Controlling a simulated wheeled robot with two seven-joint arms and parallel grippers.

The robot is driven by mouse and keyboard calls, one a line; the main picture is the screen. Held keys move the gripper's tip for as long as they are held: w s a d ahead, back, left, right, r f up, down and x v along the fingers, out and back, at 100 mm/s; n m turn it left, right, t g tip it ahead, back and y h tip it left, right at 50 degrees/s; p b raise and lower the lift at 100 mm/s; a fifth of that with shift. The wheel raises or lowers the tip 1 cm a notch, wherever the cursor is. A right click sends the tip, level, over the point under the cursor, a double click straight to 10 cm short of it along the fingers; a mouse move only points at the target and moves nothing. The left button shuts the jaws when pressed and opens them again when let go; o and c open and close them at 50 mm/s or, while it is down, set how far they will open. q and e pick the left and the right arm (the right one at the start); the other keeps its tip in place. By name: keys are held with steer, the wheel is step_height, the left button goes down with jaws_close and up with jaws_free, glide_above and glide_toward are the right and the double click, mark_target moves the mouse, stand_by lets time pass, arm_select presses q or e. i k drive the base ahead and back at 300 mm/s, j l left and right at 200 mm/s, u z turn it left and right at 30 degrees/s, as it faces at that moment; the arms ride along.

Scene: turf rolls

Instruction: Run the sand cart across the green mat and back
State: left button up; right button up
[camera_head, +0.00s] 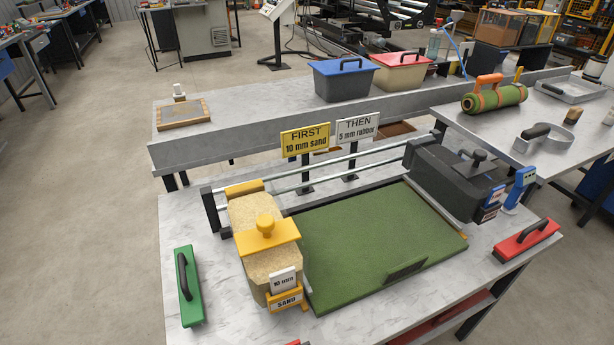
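The sand cart (250,252) stands at the left end of the green mat (345,240). It has a sandy tan body, a yellow top plate with a round knob (265,225), and "10 mm" and "SAND" tags (287,300) on its front. The mat lies flat on the grey table, with a dark plate (405,268) near its front edge. Metal rails (330,166) run behind the mat. A dark grey cart (445,178) with a knob stands at the mat's right end. Neither of my grippers is in view.
Signs read "FIRST 10 mm sand" (305,140) and "THEN 5 mm rubber" (358,127). A green-backed tool (190,285) lies left, a red-backed one (525,240) right. Lidded bins, blue (342,78) and red (401,72), stand behind. The mat's surface between the carts is mostly clear.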

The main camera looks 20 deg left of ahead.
mark_target(266, 244)
steer(key=j+u, duration=0.15)
steer(key=u, duration=0.9)
